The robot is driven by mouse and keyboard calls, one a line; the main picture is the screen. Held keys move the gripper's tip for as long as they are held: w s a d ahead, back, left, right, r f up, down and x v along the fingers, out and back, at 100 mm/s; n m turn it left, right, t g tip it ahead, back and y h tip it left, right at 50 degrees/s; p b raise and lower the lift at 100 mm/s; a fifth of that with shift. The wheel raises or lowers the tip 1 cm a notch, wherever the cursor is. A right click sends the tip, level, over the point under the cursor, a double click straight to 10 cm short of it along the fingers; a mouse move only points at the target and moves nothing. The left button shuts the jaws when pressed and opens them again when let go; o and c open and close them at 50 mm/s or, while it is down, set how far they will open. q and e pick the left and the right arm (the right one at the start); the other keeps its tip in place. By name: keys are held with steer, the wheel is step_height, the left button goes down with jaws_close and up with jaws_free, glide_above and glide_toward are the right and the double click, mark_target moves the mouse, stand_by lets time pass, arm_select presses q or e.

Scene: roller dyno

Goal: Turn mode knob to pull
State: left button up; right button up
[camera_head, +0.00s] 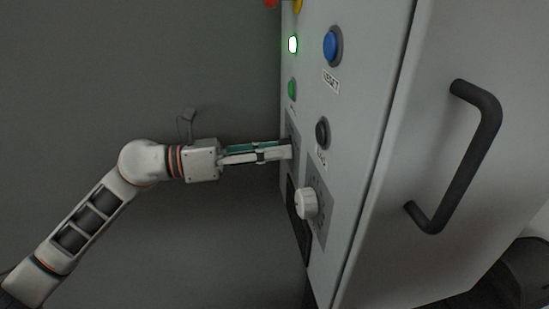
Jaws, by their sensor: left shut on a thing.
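My left gripper (282,151) reaches in from the left, level, with its fingertips at the front panel of the grey cabinet. It is shut on a knob at a small grey label plate (294,132); the fingers hide most of this knob, so its pointer cannot be read. From its place on the panel I take it as the mode knob. A second, white ribbed knob (307,203) sits lower and to the right on its own plate, clear of the gripper. Its markings are too small to read. My right gripper is not in view.
The panel carries a blue button (331,46), a black button (322,132), a lit lamp (293,44) and a green button (292,89). A black door handle (476,150) juts out from the cabinet's right side. The space left of the panel is open before a grey wall.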

arm_select(q)
steer(key=m+b, duration=0.2)
steer(key=m, duration=0.1)
steer(key=shift+f+m+b, duration=0.15)
steer(key=shift+m+b, duration=0.25)
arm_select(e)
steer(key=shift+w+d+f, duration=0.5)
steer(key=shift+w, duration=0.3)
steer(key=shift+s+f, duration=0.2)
arm_select(q)
steer(key=o, duration=1.1)
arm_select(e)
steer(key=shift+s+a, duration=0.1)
arm_select(q)
steer(key=shift+a, duration=0.1)
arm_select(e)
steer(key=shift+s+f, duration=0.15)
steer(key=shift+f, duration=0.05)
arm_select(q)
steer(key=s+a, duration=0.2)
steer(key=a, duration=0.9)
steer(key=shift+s+a, duration=0.15)
steer(key=shift+a, duration=0.15)
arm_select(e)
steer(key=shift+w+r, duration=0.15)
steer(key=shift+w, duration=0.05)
